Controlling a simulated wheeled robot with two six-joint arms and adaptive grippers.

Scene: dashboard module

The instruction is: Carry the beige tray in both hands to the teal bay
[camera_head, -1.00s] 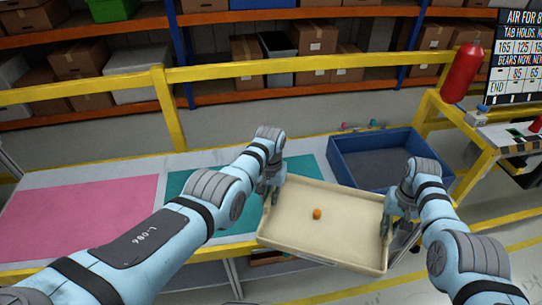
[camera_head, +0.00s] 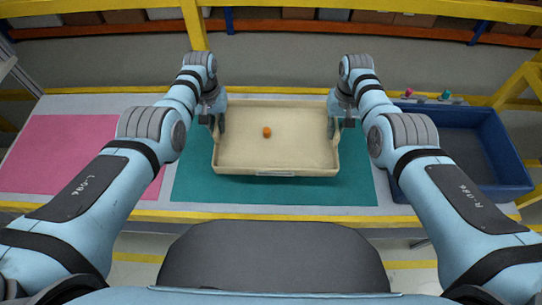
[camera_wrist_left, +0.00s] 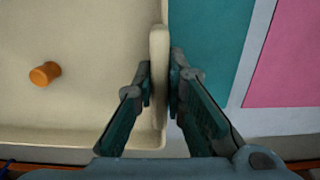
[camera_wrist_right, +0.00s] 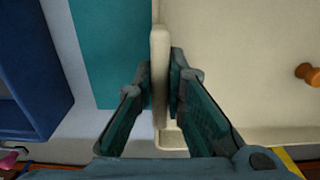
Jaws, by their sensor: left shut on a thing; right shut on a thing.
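The beige tray (camera_head: 276,155) is over the teal bay (camera_head: 280,193) in the head view and looks level. I cannot tell whether it touches the bay. A small orange-brown peg (camera_head: 267,132) stands in the tray; it also shows in the left wrist view (camera_wrist_left: 45,73) and the right wrist view (camera_wrist_right: 308,74). My left gripper (camera_head: 219,122) is shut on the tray's left wall, with its fingers on both sides of the rim (camera_wrist_left: 159,80). My right gripper (camera_head: 333,120) is shut on the right wall in the same way (camera_wrist_right: 160,80).
A pink bay (camera_head: 80,155) lies to the left on the grey table. A blue bin (camera_head: 465,150) stands on the right, close to my right arm. Small pink and teal items (camera_head: 445,95) lie behind it. A yellow rail (camera_head: 300,7) runs along the back.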

